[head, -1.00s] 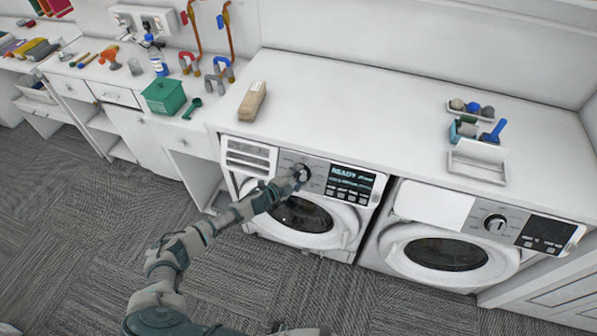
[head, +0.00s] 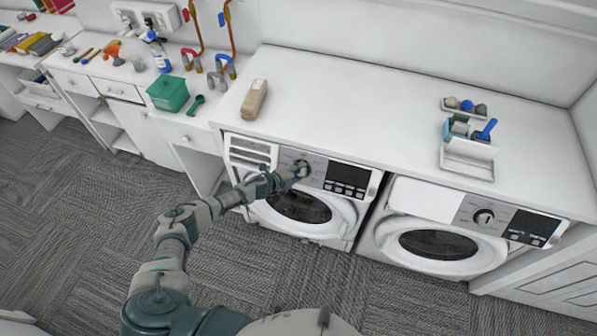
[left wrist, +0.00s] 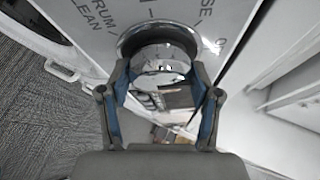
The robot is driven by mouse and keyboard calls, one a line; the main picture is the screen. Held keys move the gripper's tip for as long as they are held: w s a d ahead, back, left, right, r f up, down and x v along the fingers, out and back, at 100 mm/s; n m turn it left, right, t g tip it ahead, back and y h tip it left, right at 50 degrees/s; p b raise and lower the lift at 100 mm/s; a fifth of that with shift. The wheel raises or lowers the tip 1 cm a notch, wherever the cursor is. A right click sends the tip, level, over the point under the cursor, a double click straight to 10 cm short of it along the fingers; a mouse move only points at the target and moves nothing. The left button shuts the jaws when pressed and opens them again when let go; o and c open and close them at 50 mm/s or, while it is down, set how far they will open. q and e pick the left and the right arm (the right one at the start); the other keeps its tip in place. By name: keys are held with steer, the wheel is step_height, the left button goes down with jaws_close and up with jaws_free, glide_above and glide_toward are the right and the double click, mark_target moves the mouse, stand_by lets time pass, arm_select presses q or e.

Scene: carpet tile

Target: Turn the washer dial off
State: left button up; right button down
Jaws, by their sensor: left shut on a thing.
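The left washer (head: 310,215) stands under the counter with its round door closed. Its dial sits on the front panel, mostly covered by my left gripper (head: 298,171) in the head view. In the left wrist view the shiny round dial (left wrist: 160,62) is between the two fingers of my left gripper (left wrist: 160,85), which is shut on it. Panel lettering shows around the dial, partly cut off. The left washer's display (head: 348,173) is dark, with a row of buttons below. My right gripper is not in view.
A second washer (head: 435,240) with its own dial (head: 484,217) stands to the right. The white counter (head: 350,110) above holds a brown-topped block (head: 254,99) and a tray (head: 468,160). Carpet floor (head: 80,215) is clear in front.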

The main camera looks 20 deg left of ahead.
arm_select(q)
steer(key=shift+s+f, duration=0.2)
steer(key=shift+f, duration=0.1)
steer(key=o, duration=1.1)
steer(key=shift+o, duration=0.2)
steer(key=shift+w, duration=0.2)
steer(key=shift+r, duration=0.15)
steer(key=shift+s+a+r, duration=0.15)
steer(key=shift+s+a, duration=0.1)
steer(key=v, duration=1.1)
